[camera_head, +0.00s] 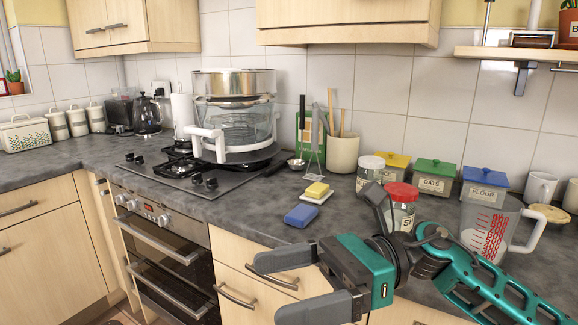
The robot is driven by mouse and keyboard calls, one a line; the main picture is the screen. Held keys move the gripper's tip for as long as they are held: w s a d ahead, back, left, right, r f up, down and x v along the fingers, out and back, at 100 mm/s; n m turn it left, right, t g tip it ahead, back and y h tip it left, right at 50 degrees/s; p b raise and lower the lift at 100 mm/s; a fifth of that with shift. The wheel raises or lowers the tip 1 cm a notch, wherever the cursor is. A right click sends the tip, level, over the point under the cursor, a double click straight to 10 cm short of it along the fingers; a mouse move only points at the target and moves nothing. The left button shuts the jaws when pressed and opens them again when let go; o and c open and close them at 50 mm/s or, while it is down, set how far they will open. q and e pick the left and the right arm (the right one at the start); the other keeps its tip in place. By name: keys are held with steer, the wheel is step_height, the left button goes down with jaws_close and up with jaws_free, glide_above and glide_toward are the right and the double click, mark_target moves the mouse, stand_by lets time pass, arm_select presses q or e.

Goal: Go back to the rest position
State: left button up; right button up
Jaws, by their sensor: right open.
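My right gripper (290,287) is in the lower middle of the head view, at the end of my teal and black arm that comes in from the right. Its two grey fingers are spread apart with nothing between them. It is in front of the wooden drawers, near the counter's front edge. A blue sponge (301,216) lies on the counter just above it in the picture, apart from the fingers. A yellow sponge (317,190) rests on a small white dish (315,198) behind the blue one. My left gripper does not show.
A red-lidded jar (402,205) and a measuring jug (487,235) stand close behind my right arm. Labelled canisters (433,177) line the wall. A large steamer (235,115) stands on the hob (190,172) at left. The counter (240,206) left of the blue sponge is clear.

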steer(key=w+d+f+m+t+h+p, duration=0.1)
steer(key=w+d+f+m+t, duration=0.25)
steer(key=m+t, duration=1.05)
steer(key=w+d+f+m+t+h, duration=0.1)
steer(key=w+d+f+m+t, duration=0.4)
steer(key=m, duration=1.5)
steer(key=s+d+f+m+g+h, duration=0.1)
steer(key=s+d+f+m+h, duration=0.2)
steer(key=f, duration=0.5)
steer(key=s+d+f+m+g+h+p, duration=0.1)
steer(key=s+d+f+m+h, duration=0.2)
steer(key=f+m, duration=0.6)
steer(key=s+d+f+m+g+h, duration=0.1)
steer(key=s+d+f+m+h, duration=0.2)
steer(key=s+f+m+h, duration=0.4)
step_height(320, 180, down, 2)
steer(key=shift+s+f, duration=0.2)
steer(key=shift+s, duration=0.6)
steer(key=shift+d, duration=0.1)
